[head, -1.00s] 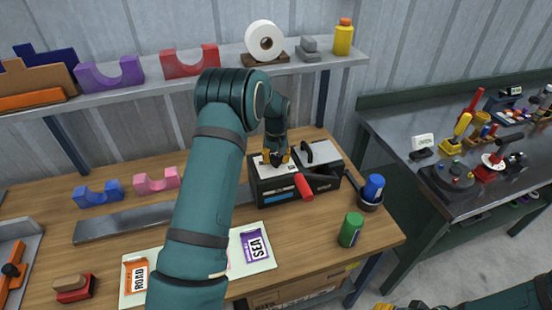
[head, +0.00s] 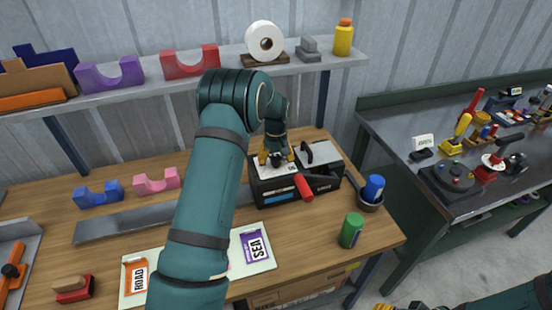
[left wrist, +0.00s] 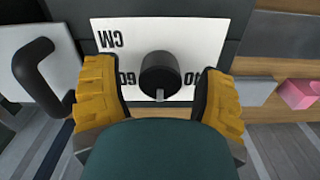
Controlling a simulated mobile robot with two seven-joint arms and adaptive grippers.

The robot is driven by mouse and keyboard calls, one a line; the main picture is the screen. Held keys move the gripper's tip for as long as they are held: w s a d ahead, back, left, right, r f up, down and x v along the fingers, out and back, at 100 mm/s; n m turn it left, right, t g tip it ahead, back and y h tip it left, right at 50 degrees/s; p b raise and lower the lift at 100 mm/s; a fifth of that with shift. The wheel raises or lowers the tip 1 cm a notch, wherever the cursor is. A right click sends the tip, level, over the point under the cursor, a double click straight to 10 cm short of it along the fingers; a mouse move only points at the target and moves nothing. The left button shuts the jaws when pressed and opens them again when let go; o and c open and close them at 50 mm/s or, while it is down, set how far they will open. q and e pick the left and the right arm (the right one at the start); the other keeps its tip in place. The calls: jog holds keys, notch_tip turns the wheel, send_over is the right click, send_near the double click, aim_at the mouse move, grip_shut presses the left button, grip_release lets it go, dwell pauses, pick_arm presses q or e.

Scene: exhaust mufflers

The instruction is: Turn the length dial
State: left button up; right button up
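The length dial is a round black knob (left wrist: 160,72) on a white plate (left wrist: 112,34) marked CM, with 60 and 40 showing upside down in the left wrist view. The dial's pale pointer mark faces the bottom of that view, between the two numbers. The plate is on top of a black machine (head: 262,190) on the wooden bench. My left gripper (left wrist: 160,100) is open, its yellow fingers apart on either side of the dial with gaps to it. It also shows over the machine in the head view (head: 277,157). Only part of my right gripper (head: 386,307) shows at the bottom edge.
A black handle (head: 308,152) rises beside the plate and a red-gripped lever (head: 304,187) sticks out in front. A blue can (head: 373,188) and a green can (head: 351,230) stand to the right. A shelf (head: 130,90) runs behind.

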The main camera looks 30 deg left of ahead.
aim_at(276, 157)
pick_arm(q)
notch_tip(276, 157, up, 12)
dwell(0.7)
dwell(0.4)
